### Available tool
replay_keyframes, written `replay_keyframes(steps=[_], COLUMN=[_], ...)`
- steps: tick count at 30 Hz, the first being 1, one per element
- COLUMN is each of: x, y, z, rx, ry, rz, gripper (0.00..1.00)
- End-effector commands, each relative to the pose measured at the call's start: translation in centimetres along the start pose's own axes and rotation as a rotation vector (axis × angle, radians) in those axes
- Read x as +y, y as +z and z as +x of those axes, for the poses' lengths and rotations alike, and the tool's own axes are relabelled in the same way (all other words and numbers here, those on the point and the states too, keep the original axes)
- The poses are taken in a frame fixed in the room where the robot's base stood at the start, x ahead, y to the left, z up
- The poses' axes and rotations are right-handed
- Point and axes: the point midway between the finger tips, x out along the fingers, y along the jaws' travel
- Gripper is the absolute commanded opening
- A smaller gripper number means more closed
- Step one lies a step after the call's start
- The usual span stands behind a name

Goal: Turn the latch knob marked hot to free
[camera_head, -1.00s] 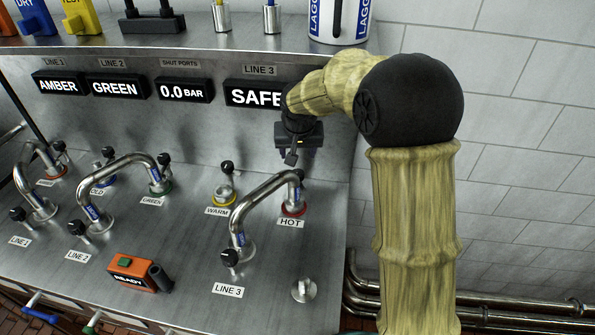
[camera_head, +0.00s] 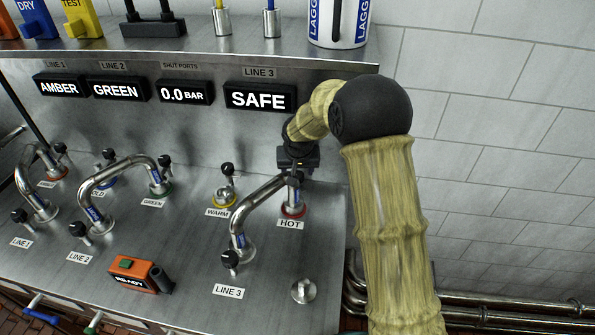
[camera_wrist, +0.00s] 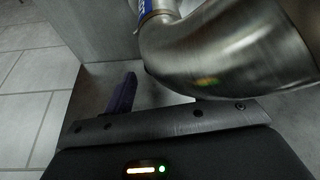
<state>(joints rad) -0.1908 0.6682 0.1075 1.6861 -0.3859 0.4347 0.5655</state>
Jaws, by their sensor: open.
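The latch knob marked HOT (camera_head: 293,210) stands on the steel panel at the right end of the Line 3 pipe, with a red ring at its base. Its label (camera_head: 290,224) is just in front. My gripper (camera_head: 296,174) is open and points down right at the knob's top, behind the pipe's end. Contact with the knob cannot be told. In the wrist view one dark finger (camera_wrist: 122,95) shows beside the curved pipe (camera_wrist: 230,50); the other finger and the knob's handle are hidden there.
The Line 3 pipe (camera_head: 262,198) arches close to my gripper on its left. The WARM knob (camera_head: 225,190) with a yellow ring stands further left. The LINE 3 display (camera_head: 261,97) reads SAFE. A tiled wall (camera_head: 510,140) is at right.

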Motion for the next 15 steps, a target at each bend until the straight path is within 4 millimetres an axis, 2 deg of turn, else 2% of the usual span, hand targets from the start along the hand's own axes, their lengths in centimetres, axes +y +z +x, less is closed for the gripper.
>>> replay_keyframes(steps=[3, 6, 14, 15], x=[0.0, 0.0, 0.0, 0.0], y=[0.0, 0.0, 0.0, 0.0], z=[1.4, 1.8, 1.9, 1.9], rx=[-0.001, 0.001, 0.001, 0.001], ry=[0.001, 0.000, 0.000, 0.000], rz=[0.000, -0.001, 0.000, 0.000], gripper=[0.57, 0.57, 0.57, 0.49])
